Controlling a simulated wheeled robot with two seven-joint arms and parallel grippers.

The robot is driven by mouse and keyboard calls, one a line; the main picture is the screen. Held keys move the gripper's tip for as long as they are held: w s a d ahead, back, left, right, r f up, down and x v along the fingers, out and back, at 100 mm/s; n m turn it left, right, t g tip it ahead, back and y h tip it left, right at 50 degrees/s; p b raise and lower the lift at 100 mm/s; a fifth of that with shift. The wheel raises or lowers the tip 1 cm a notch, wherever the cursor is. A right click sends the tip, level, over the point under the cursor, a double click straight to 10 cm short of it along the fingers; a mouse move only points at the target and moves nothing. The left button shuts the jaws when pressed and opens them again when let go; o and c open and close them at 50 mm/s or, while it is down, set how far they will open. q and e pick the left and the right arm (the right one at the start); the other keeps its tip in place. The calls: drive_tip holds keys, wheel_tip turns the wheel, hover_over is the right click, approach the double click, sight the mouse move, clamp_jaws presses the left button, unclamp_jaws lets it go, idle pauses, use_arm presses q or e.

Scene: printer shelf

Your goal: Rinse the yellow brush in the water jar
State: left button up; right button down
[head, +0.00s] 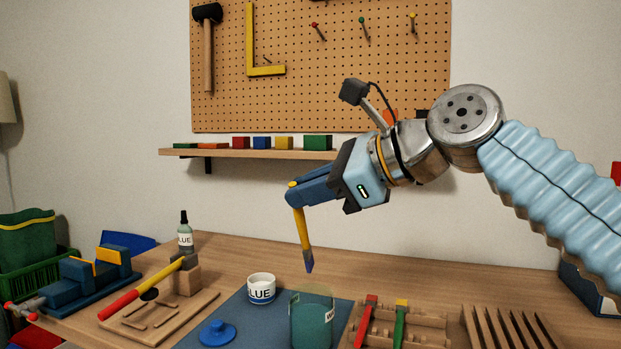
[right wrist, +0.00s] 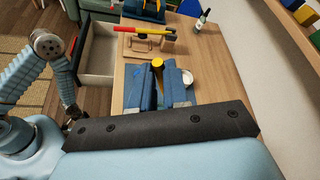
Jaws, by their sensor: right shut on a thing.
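The yellow brush (head: 303,232) hangs with its dark blue-purple bristles down and tilts slightly. My right gripper (head: 296,193) is shut on the top part of its handle. The handle's yellow end also shows between the blue fingers in the right wrist view (right wrist: 158,63). The water jar (head: 311,322) is a teal, see-through jar on the blue mat, with a partly visible label. The bristle tip is above the jar's rim, apart from it. The jar cannot be made out in the right wrist view.
A white cup with a blue-lettered label (head: 262,291) and a blue lid (head: 216,333) are left of the jar. A wooden rack with red and green handles (head: 400,326) stands close on the right.

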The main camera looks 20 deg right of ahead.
sight(307, 230)
drive_tip(key=f, duration=0.1)
drive_tip(key=s+f, duration=0.1)
drive_tip(key=f, duration=0.1)
drive_tip(key=shift+s+a+f, duration=0.15)
drive_tip(key=shift+a+f, duration=0.05)
drive_tip(key=shift+a, duration=0.2)
drive_tip(key=shift+w+d+f+b, duration=0.15)
drive_tip(key=shift+w+f+b, duration=0.1)
drive_tip(key=shift+f+b, duration=0.2)
drive_tip(key=shift+w+d+f+b, duration=0.1)
drive_tip(key=shift+w+f+b, duration=0.1)
drive_tip(key=shift+f+b, duration=0.25)
wheel_tip(307, 230, down, 6)
drive_tip(key=w+d+b, duration=0.1)
drive_tip(key=w+b, duration=0.1)
drive_tip(key=b, duration=0.1)
drive_tip(key=shift+w+d+b, duration=0.2)
drive_tip(key=shift+d+b, duration=0.15)
